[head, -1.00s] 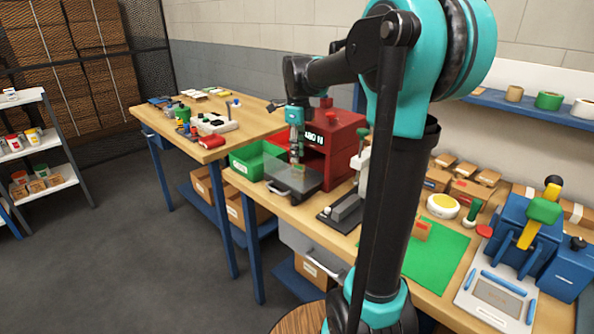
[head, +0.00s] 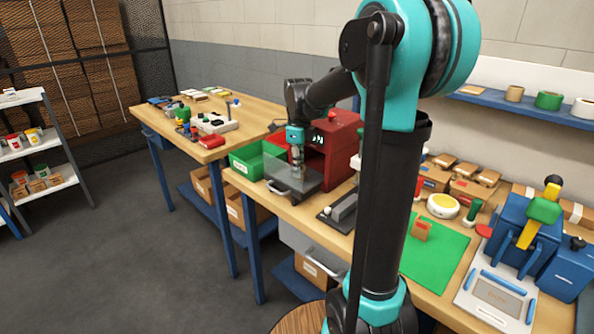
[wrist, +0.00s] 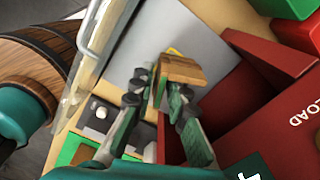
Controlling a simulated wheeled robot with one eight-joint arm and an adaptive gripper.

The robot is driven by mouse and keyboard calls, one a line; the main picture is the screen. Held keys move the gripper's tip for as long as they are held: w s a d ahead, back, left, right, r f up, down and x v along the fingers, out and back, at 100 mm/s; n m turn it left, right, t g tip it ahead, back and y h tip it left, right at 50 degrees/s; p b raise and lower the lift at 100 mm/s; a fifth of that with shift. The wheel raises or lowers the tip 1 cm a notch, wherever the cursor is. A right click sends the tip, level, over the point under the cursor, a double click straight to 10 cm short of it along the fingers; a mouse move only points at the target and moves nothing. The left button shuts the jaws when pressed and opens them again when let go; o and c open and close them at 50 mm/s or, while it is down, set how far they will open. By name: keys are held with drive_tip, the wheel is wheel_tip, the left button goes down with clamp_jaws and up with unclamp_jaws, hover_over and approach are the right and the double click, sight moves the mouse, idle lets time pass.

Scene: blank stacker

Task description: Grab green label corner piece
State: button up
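A wooden piece (wrist: 182,70) shows at the fingertips of my gripper (wrist: 168,92) in the wrist view. A bit of yellow shows behind its upper edge. In the head view my gripper (head: 297,164) points down at the grey plate (head: 305,187) in front of the red machine (head: 338,140). The piece cannot be made out there.
A green bin (head: 246,160) stands left of the plate, close to my gripper. The red machine's walls rise right beside it. A black-based fixture (head: 338,214) stands to the right. A green mat (head: 437,257) with an orange-brown block (head: 421,230) lies farther right.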

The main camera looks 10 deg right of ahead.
clamp_jaws()
drive_tip(key=shift+r, duration=0.1)
